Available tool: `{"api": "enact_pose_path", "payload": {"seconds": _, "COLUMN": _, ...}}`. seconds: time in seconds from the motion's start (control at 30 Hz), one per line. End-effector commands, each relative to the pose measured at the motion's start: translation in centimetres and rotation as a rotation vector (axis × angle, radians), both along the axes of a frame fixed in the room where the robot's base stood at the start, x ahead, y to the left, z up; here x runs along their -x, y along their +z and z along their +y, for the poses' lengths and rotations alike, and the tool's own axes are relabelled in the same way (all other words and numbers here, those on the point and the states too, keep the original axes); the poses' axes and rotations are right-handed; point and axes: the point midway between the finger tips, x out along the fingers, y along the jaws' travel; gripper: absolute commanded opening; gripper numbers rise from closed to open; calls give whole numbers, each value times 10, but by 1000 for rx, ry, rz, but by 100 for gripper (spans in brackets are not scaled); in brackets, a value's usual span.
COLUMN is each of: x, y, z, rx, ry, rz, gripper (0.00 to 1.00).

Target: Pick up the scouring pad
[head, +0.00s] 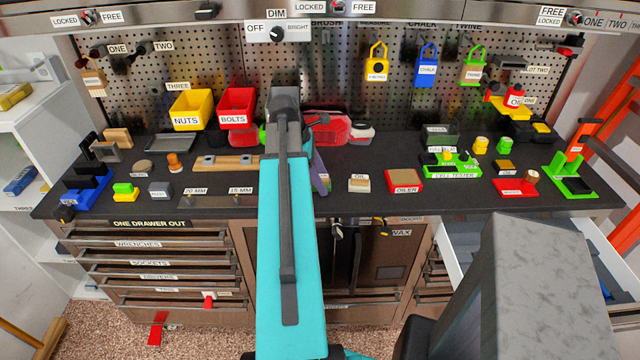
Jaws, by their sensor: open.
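I cannot pick out the scouring pad for certain in the head view. It may be hidden behind my arm or be one of the small unlabelled pieces on the dark bench top (400,150). My teal and grey arm reaches up the middle of the picture over the bench and covers part of it. My gripper's fingers do not show; they are hidden beyond the arm's dark grey end. A thin purple and green piece (319,172) shows just right of the arm, partly covered.
Yellow NUTS (192,110) and red BOLTS (237,108) bins stand at the back. A red item (330,130) lies right of the arm. An OILER tray (404,181) and green cell tester (450,170) are farther right. A drawer (452,258) stands open at lower right.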

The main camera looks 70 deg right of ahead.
Motion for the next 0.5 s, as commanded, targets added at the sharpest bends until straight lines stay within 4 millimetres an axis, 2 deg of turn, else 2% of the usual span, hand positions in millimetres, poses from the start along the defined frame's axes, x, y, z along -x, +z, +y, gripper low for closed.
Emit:
{"api": "enact_pose_path", "payload": {"seconds": 0.23, "x": 0, "y": 0, "z": 0, "rx": 0, "ry": 0, "rz": 0, "gripper": 55}}
{"api": "enact_pose_path", "payload": {"seconds": 0.4, "x": 0, "y": 0, "z": 0, "rx": 0, "ry": 0, "rz": 0, "gripper": 27}}
{"api": "enact_pose_path", "payload": {"seconds": 0.5, "x": 0, "y": 0, "z": 0, "rx": 0, "ry": 0, "rz": 0, "gripper": 13}}
